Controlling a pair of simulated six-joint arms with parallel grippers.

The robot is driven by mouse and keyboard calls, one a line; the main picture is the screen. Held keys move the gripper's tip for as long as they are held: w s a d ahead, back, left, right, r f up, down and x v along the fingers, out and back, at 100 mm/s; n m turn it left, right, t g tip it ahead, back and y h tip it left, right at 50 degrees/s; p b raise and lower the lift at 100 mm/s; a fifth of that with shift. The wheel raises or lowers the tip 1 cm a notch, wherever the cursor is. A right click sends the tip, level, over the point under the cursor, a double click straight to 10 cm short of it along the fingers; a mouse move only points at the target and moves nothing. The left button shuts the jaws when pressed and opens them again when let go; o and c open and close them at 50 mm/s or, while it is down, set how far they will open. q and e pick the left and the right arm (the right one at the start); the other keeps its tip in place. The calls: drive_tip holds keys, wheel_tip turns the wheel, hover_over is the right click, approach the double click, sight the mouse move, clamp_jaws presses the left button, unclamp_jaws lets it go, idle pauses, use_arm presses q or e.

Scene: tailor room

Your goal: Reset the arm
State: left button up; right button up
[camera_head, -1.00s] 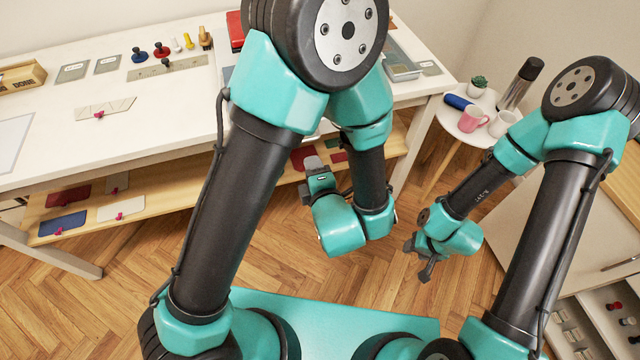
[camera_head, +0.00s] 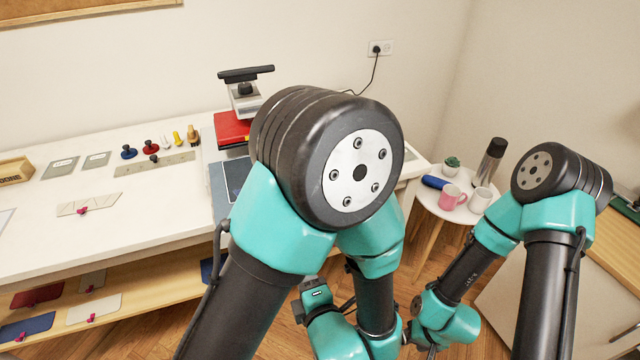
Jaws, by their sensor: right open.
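My two teal and black arms fill the lower middle and right of the head view. My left arm is folded, its big round joint in front of the table. My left gripper (camera_head: 300,311) is low in the middle, mostly hidden by its own wrist, so its jaws cannot be made out. My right arm is folded at the right. My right gripper (camera_head: 431,349) is open at the bottom edge of the picture, partly cut off, with nothing seen in it. Both grippers are over the floor, apart from the furniture.
A white table (camera_head: 120,222) holds stamps, grey plates and a red press (camera_head: 231,128), partly behind my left arm. Its lower shelf (camera_head: 150,288) carries coloured cards. A round side table (camera_head: 428,203) bears a pink mug (camera_head: 451,198), white mug, plant and dark flask (camera_head: 490,160).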

use_arm(q)
drive_tip(key=w+a+f+m+g+h, duration=0.3)
drive_tip(key=f+m, duration=0.2)
drive_tip(key=f, duration=0.3)
drive_tip(key=w+a+f+m+g+h, duration=0.3)
drive_tip(key=w+a+f+m, duration=0.15)
drive_tip(key=f, duration=0.25)
drive_tip(key=s+a+f+m+g+h, duration=0.4)
drive_tip(key=s+a+f+m+g, duration=0.3)
drive_tip(key=f+m, duration=0.4)
drive_tip(key=shift+s+a+f+m+h, duration=0.4)
drive_tip(key=shift+s+a, duration=0.25)
drive_tip(key=shift+a, duration=0.2)
idle(0.7)
